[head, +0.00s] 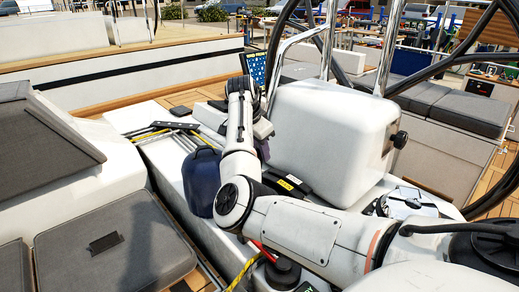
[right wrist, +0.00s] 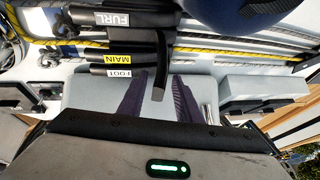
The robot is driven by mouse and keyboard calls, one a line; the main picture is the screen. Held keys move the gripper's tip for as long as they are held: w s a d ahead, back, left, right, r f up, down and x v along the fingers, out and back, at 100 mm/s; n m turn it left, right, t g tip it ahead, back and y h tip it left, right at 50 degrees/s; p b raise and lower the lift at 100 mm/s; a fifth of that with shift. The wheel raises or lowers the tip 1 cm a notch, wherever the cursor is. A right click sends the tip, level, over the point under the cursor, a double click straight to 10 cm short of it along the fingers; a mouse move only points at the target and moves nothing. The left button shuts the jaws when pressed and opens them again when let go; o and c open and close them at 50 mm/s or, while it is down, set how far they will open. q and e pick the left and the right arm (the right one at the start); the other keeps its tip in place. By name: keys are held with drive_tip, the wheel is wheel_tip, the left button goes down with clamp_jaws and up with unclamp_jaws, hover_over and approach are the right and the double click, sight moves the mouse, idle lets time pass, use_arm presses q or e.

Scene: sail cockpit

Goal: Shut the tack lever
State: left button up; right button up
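A bank of black clutch levers (right wrist: 118,58) shows in the right wrist view, with labels FURL, MAIN and FOOT lying flat. One unlabelled black lever handle (right wrist: 158,82) sticks out from the bank toward my right gripper (right wrist: 160,76). I read no TACK label. The two dark fingers are apart, one on each side of this handle, with gaps visible; contact is not clear. In the head view the bank (head: 290,184) is partly hidden behind my right forearm, and my right gripper (head: 263,129) is partly hidden at the wrist. My left gripper is out of view.
A dark blue bag (head: 201,182) stands left of my right forearm and also edges into the wrist view (right wrist: 240,12). A white pedestal box (head: 325,130) stands right of the forearm. Ropes (right wrist: 220,50) run beside the levers. A grey cushion (head: 110,245) lies at the left.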

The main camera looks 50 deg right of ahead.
clamp_jaws()
drive_tip(key=shift+s, duration=0.15)
drive_tip(key=s+f+m+t+h, duration=0.1)
drive_tip(key=s+f+t, duration=0.2)
drive_tip(key=s+t, duration=0.3)
drive_tip(key=shift+s+a+f+m, duration=0.15)
drive_tip(key=shift+s+a+m, duration=0.25)
drive_tip(key=shift+s, duration=0.4)
drive_tip(key=shift+t, duration=0.3)
unclamp_jaws()
drive_tip(key=shift+a, duration=0.1)
